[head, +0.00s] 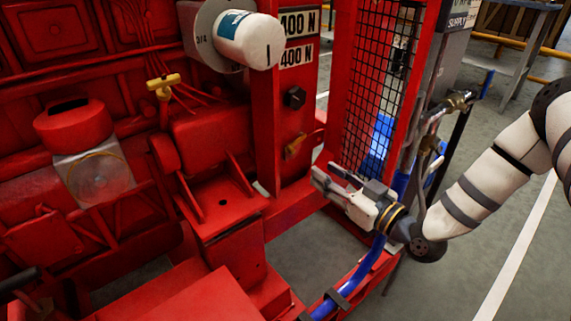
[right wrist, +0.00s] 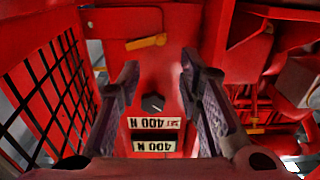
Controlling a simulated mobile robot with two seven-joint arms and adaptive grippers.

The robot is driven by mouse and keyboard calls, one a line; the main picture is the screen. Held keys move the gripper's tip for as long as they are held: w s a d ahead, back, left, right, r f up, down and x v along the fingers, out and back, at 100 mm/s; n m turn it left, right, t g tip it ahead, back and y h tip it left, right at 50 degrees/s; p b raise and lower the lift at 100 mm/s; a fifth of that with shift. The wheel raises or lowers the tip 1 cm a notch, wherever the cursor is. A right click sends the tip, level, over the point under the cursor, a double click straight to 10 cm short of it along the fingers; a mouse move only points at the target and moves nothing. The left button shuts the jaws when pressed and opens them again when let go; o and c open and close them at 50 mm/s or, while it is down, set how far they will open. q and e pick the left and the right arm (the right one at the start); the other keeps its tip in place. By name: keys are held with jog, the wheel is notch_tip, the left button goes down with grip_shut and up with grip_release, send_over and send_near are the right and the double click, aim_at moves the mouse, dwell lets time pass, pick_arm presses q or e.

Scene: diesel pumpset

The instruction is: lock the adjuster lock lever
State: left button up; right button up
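A small yellow lever (head: 293,146), which looks like the adjuster lock lever, sits low on the red post, below a black knob (head: 294,97). The lever also shows in the right wrist view (right wrist: 147,41), lying roughly level across the red metal. My right gripper (head: 322,175) is open and empty, below and right of the lever in the head view. In the right wrist view its two fingers (right wrist: 160,80) stand wide apart. The lever lies beyond the fingertips, and the knob shows between the fingers. Nothing touches the lever. My left gripper is out of view.
The red post carries 400 N labels (head: 298,56) and a white cylinder (head: 248,40). A black mesh guard (head: 385,80) stands close beside my right gripper. A blue hose (head: 355,280) runs below it. A yellow T-handle (head: 163,85) is farther left. Open floor (head: 500,200) lies at right.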

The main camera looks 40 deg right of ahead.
aim_at(294, 151)
jog(key=w+b, duration=0.1)
jog(key=w, duration=0.2)
jog(key=w+b, duration=0.1)
jog(key=w, duration=0.2)
jog(key=w+b, duration=0.1)
jog(key=w, duration=0.2)
jog(key=shift+w+a+f, duration=0.1)
jog(key=shift+w+a, duration=0.05)
jog(key=shift+a, duration=0.2)
jog(key=shift+w, duration=0.45)
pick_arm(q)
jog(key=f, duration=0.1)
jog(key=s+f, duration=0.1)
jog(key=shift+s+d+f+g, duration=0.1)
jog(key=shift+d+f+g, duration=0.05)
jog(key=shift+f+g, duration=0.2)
pick_arm(e)
grip_shut()
